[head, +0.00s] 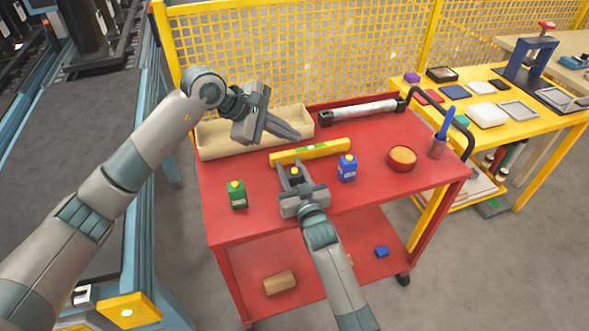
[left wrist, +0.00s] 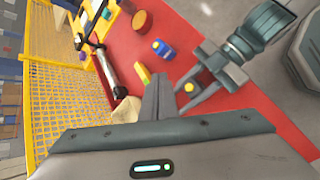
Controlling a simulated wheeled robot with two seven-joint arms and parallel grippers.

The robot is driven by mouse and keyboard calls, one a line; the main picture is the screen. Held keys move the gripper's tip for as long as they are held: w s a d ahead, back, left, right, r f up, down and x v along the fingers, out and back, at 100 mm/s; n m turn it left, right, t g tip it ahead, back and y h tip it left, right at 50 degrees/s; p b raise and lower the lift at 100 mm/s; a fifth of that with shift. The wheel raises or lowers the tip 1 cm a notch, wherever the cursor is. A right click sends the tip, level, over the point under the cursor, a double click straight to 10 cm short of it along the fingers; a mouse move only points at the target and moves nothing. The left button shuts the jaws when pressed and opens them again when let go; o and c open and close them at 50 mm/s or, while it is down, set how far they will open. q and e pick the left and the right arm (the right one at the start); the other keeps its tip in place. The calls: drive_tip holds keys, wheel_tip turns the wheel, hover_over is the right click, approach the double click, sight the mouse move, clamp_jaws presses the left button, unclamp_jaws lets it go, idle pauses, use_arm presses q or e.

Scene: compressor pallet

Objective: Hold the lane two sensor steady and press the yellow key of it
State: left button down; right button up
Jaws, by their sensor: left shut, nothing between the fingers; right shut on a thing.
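Three small sensors with yellow keys on top stand in a row on the red cart: a green one (head: 237,197), a dark one (head: 295,176) and a blue one (head: 347,170). I cannot read which is lane two. My right gripper (head: 292,167) is shut on the dark sensor, which is mostly hidden between the fingers; its yellow key shows in the left wrist view (left wrist: 189,87). My left gripper (head: 297,136) is shut and empty, above the cart behind the dark sensor; its fingers show in the left wrist view (left wrist: 157,85).
A yellow level (head: 325,149) lies just behind the sensors. A beige tray (head: 215,150) and a grey roll (head: 360,111) lie along the cart's back edge. A red bowl (head: 402,160) and a pen cup (head: 437,149) stand at right. A yellow mesh fence (head: 300,50) rises behind.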

use_arm(q)
hover_over(290, 174)
drive_tip(key=shift+w+f, duration=0.1)
drive_tip(key=shift+f, duration=3.9)
drive_tip(key=shift+f, duration=0.85)
idle(0.3)
idle(1.0)
drive_tip(key=shift+r, duration=0.9)
drive_tip(key=shift+r, duration=2.5)
